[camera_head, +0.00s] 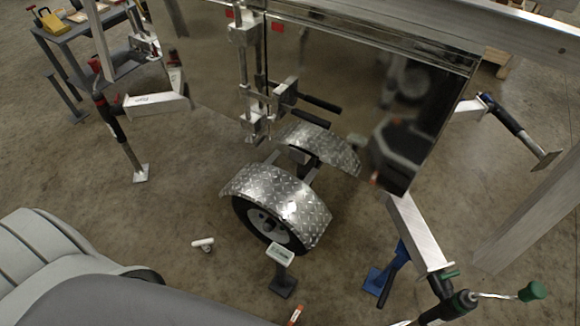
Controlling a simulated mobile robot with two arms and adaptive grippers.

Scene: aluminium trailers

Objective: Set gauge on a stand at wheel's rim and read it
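A gauge (281,253) with a pale display face sits on top of a dark stand (283,283) on the floor. It appears just in front of the lower right part of the trailer wheel (265,222); I cannot tell whether it touches the rim. The reading is too small to make out. The wheel has a black tyre and a pale rim, partly covered by a diamond-plate fender (280,193). Neither of my grippers is in view; only grey parts of my own body show at the lower left.
A white object (203,243) lies on the floor left of the wheel. A red-ended item (296,315) shows at the bottom edge. A blue stand (383,280) and a green-handled crank (530,291) are to the right. A workbench (85,28) stands at the upper left.

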